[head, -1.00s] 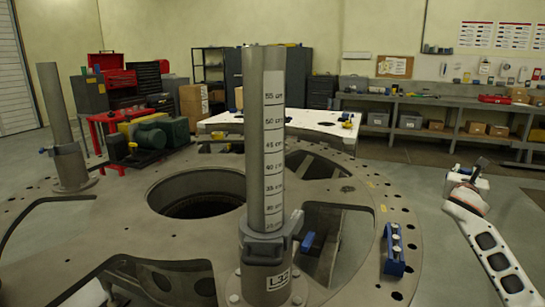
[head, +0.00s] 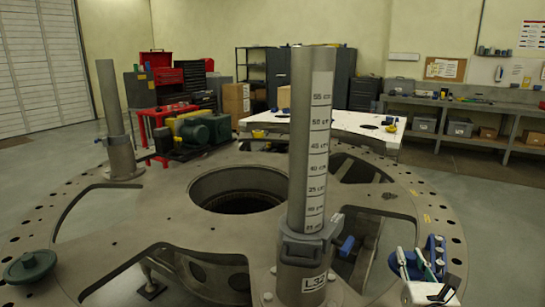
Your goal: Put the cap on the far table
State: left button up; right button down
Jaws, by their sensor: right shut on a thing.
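My right gripper (head: 412,265) is at the lower right, over the near right part of the plate, in front of a blue block with pale studs (head: 438,246). A pale-topped table (head: 345,122) stands behind the plate, apparently the far table. My left gripper is not in view.
The plate has large openings. Small yellow items sit on the pale table; much of its top looks clear.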

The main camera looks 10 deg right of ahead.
jog(key=s+a+n+y, duration=0.1)
jog(key=s+a+y, duration=0.1)
jog(key=s+a, duration=0.3)
jog(key=s+a+n+y, duration=0.2)
jog(key=s+a, duration=0.4)
jog(key=a, duration=0.7)
jog(key=shift+s+a+f+t+y, duration=0.25)
jog(key=shift+a+f+t+y, duration=0.2)
jog(key=shift+y, duration=0.15)
